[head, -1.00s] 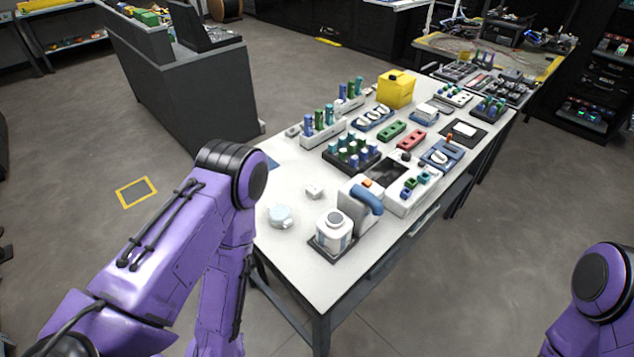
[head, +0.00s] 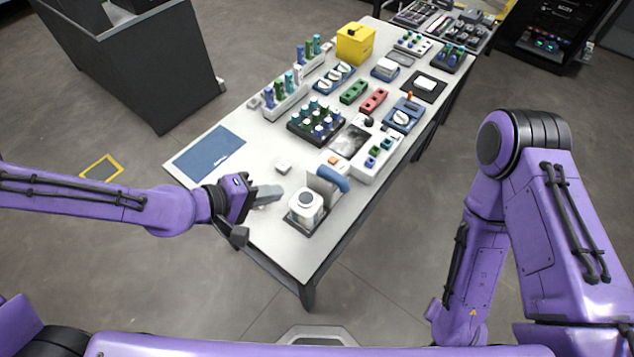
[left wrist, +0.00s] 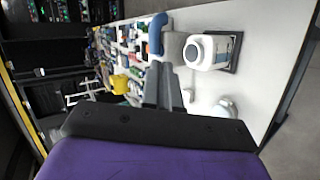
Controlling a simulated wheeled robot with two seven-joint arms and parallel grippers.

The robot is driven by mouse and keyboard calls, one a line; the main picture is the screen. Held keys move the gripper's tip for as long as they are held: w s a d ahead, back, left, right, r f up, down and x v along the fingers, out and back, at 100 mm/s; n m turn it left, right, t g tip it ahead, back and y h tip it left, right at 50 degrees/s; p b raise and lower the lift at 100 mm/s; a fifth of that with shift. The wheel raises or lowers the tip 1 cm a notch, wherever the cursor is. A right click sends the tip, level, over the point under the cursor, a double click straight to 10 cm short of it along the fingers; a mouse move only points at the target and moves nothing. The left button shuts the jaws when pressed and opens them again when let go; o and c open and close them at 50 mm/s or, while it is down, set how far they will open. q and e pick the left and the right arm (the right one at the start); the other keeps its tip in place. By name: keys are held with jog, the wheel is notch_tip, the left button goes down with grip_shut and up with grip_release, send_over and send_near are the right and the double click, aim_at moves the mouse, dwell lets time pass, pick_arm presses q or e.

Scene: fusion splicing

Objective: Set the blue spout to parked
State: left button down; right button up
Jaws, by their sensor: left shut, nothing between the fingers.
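The blue spout (head: 334,178) is a short curved blue tube at the near end of the white table, on a grey block beside a white bottle (head: 305,207). In the left wrist view the spout (left wrist: 156,34) shows at the top, left of the bottle (left wrist: 212,50).
A small white block (head: 284,167) lies behind the left gripper. A rack of dark vials (head: 317,122), a yellow box (head: 354,43) and several small parts crowd the table beyond.

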pick_arm(q)
jog(key=w+d+f+b, duration=0.2)
jog(key=d+f+b, duration=0.15)
jog(key=b, duration=0.55)
jog(key=p, duration=0.2)
send_near(339, 182)
jog(key=w+f, duration=0.1)
jog(key=d+f, duration=0.1)
jog(key=f, duration=0.1)
jog(key=shift+w+d, duration=0.1)
jog(key=shift+w, duration=0.3)
jog(key=shift+w+d+f, duration=0.2)
jog(key=shift+d+f, duration=0.05)
jog(key=shift+f, duration=0.05)
pick_arm(e)
notch_tip(339, 182, down, 9)
jog(key=shift+r, duration=0.2)
pick_arm(q)
jog(key=shift+d, duration=0.15)
pick_arm(e)
jog(key=shift+r, duration=0.15)
